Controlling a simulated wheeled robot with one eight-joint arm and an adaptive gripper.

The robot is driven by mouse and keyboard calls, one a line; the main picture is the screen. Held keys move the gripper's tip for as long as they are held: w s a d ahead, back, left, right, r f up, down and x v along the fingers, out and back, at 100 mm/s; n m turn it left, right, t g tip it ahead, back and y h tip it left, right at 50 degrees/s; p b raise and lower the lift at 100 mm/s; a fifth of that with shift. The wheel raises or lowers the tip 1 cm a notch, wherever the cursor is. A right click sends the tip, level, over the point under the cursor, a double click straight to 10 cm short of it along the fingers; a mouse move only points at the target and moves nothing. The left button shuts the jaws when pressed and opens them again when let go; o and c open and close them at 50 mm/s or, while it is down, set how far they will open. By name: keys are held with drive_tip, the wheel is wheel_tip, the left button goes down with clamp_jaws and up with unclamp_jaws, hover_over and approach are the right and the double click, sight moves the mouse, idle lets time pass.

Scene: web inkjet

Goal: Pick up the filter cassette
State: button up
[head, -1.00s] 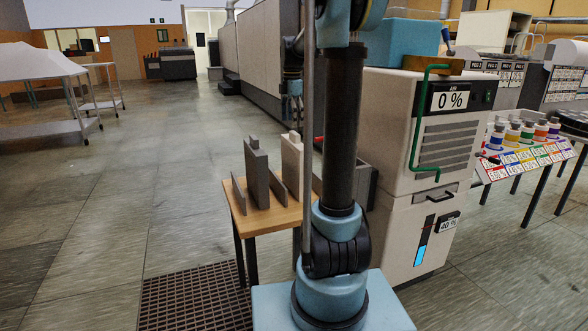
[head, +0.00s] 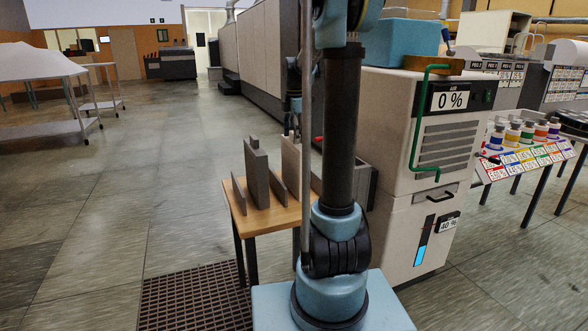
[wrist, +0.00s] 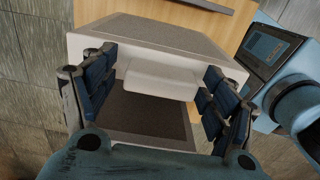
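The filter cassette (wrist: 160,40), a pale-framed block with dark mesh faces and a pale tab on its top, fills the middle of the wrist view. In the head view a pale cassette (head: 290,160) stands upright among grey plates on a small wooden table (head: 270,218). My gripper (wrist: 160,78) is open, with its dark padded fingers on either side of the tab. Gaps seem to show between the pads and the tab; contact is not clear. In the head view my arm partly hides the table, and the gripper is small above the cassette.
A darker grey cassette (head: 256,175) stands just left of the pale one. A pale cabinet (head: 440,130) with a green handle is to the right. A dark floor grate (head: 195,297) lies in front of the table. The floor at left is open.

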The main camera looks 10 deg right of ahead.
drive_tip(key=c, duration=1.4)
